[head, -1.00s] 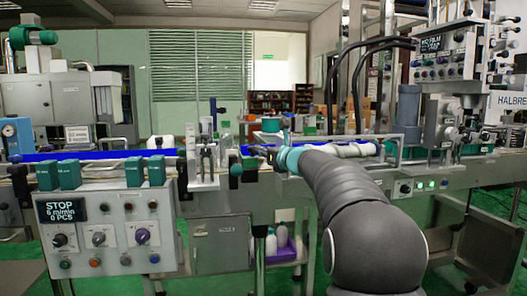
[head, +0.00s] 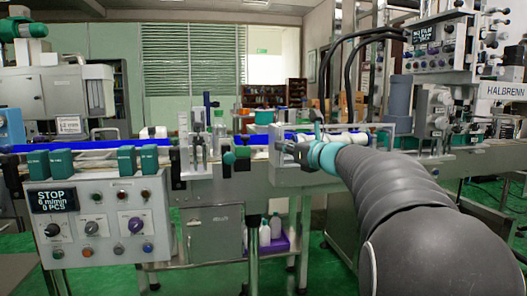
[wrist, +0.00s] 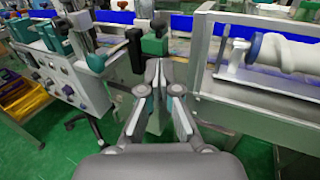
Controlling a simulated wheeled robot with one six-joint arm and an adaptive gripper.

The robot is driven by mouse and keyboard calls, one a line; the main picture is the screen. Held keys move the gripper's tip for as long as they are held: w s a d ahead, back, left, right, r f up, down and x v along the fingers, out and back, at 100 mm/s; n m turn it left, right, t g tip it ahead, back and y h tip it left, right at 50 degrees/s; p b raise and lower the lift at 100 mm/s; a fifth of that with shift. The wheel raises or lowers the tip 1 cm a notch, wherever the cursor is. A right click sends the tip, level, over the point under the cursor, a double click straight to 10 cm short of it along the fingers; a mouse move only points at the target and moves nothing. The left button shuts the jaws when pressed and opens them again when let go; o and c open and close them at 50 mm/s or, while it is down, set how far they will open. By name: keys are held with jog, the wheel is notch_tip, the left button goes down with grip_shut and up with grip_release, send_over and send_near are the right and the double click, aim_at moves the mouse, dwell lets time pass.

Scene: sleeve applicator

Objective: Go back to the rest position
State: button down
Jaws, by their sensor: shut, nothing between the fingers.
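My gripper (head: 283,150) is in front of the conveyor line in the head view, at the end of my dark arm, pointing left. In the wrist view my gripper (wrist: 158,68) has its fingertips together, with nothing between them. Its fingers hang over the front edge of the machine, close to a green block with a black knob (wrist: 136,48). Whether the fingers touch anything there cannot be told.
A control panel (head: 95,225) reading STOP stands at the left. A white screw (wrist: 285,52) lies along the conveyor at the right. A blue conveyor belt (head: 60,147) runs across. A purple crate (head: 275,245) with white bottles sits below. Green floor lies in front.

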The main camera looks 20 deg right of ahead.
jog(key=s+a+f+n+g+h, duration=0.1)
jog(key=s+a+f+n+g, duration=0.25)
jog(key=s+f+n, duration=0.4)
jog(key=s+a+f+n+g, duration=0.3)
jog(key=s+f+n+g, duration=0.15)
jog(key=f+n, duration=0.6)
jog(key=s+a+f+n+g+h, duration=0.1)
jog(key=s+a+f+n, duration=0.1)
jog(key=s, duration=0.6)
jog(key=s+a+f+n+g+h+p, duration=0.1)
jog(key=s+a+f+n+h, duration=0.1)
jog(key=s+n, duration=0.5)
jog(key=s+a+f+n+g+h+p, duration=0.1)
jog(key=s+a+f+n, duration=0.3)
jog(key=s, duration=0.6)
jog(key=shift+s+a+f+n+h, duration=0.2)
jog(key=shift+s+a+n+h, duration=0.2)
jog(key=shift+a+n, duration=0.2)
